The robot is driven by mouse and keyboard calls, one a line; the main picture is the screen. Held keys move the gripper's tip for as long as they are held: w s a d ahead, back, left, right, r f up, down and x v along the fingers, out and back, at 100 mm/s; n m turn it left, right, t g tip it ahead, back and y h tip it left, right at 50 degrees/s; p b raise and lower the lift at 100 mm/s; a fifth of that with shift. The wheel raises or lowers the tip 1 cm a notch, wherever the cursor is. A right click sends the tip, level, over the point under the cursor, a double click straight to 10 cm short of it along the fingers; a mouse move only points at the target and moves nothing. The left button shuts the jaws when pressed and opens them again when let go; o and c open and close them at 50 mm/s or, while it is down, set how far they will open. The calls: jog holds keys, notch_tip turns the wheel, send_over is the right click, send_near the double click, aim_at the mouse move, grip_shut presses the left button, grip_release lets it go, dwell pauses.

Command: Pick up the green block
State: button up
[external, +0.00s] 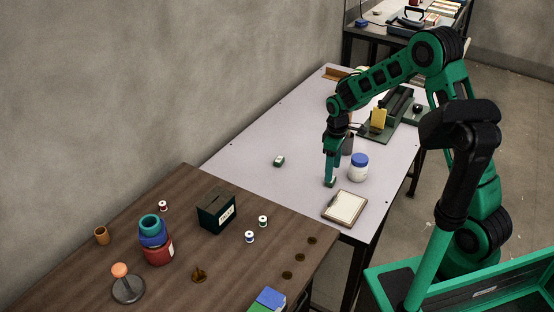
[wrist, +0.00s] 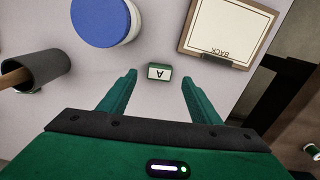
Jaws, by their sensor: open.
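A small green block with a white label marked A lies on the pale table between the spread fingertips of my gripper (wrist: 158,78) in the wrist view; the block (wrist: 158,66) has a gap on either side. In the external view my gripper (external: 330,176) points down close to the table, and the block (external: 330,184) shows at its fingertips, partly hidden. My gripper is open and empty. Another small green block with a white label (external: 279,161) lies apart to the left on the same table.
A white jar with a blue lid (external: 359,168) stands just right of my gripper, with a dark cup (external: 348,144) behind. A clipboard (external: 345,207) lies in front. The pale table (external: 250,140) is clear to the left. A brown table (external: 75,270) holds several items.

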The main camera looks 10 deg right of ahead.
notch_tip(320, 180, down, 4)
jog(key=shift+w+f, duration=0.1)
jog(key=shift+f, duration=0.05)
jog(key=c, duration=1.1)
jog(key=shift+r, duration=0.2)
notch_tip(320, 180, up, 4)
jog(key=shift+a+r, duration=0.1)
jog(key=shift+r, duration=0.05)
jog(key=s+a+r, duration=0.2)
jog(key=a, duration=0.1)
jog(key=s+a+r, duration=0.2)
jog(key=s, duration=0.1)
jog(key=s+a+r, duration=0.2)
jog(key=a, duration=0.1)
jog(key=shift+s+a+r, duration=0.25)
jog(key=shift+s+a, duration=0.1)
